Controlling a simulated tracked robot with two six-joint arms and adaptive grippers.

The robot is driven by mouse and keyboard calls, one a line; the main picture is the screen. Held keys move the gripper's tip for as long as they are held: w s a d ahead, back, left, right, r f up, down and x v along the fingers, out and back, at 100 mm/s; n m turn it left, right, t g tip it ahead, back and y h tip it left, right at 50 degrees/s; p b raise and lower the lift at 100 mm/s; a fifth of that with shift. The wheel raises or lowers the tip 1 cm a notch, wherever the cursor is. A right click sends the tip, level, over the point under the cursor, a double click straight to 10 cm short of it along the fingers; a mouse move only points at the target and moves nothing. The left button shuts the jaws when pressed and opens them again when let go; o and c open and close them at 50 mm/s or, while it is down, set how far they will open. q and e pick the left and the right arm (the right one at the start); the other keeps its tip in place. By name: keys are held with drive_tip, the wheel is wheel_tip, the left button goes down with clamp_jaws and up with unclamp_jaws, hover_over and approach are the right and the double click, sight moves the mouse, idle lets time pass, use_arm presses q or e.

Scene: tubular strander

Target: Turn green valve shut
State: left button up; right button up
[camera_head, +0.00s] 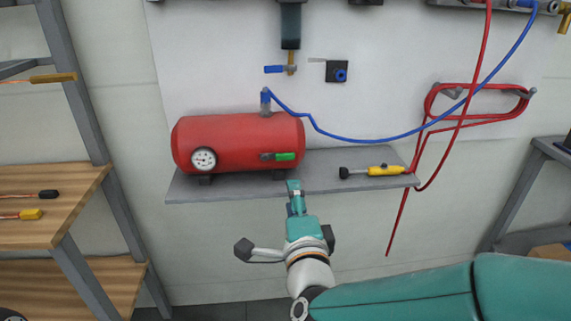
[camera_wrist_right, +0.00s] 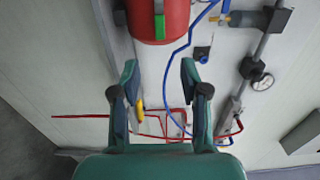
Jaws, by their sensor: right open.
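The green valve handle (camera_head: 285,156) lies level on the lower right front of a red tank (camera_head: 240,140). In the right wrist view the green handle (camera_wrist_right: 159,27) shows on the tank, beyond and roughly between my fingertips. My right gripper (camera_head: 294,187) is at the shelf's front edge, just below the valve in the head view, seen nearly edge-on. In the right wrist view my right gripper (camera_wrist_right: 160,72) has its fingers spread with nothing between them. It appears apart from the handle. My left gripper is not in view.
The tank stands on a grey shelf (camera_head: 345,182) with a round gauge (camera_head: 204,158) at its left. A yellow and black tool (camera_head: 374,171) lies right of it. A blue hose (camera_head: 372,139) runs from the tank's top. Red hose (camera_head: 480,118) hangs at right. A wooden bench (camera_head: 50,180) stands left.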

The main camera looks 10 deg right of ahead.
sight(285, 159)
drive_tip(key=w, duration=0.5)
drive_tip(key=w+d+p, duration=0.1)
drive_tip(key=w, duration=0.4)
drive_tip(key=w+d, duration=0.1)
drive_tip(key=w, duration=0.4)
drive_tip(key=shift+p, duration=0.35)
drive_tip(key=shift+s+a, duration=0.1)
drive_tip(key=shift+f, duration=0.1)
clamp_jaws()
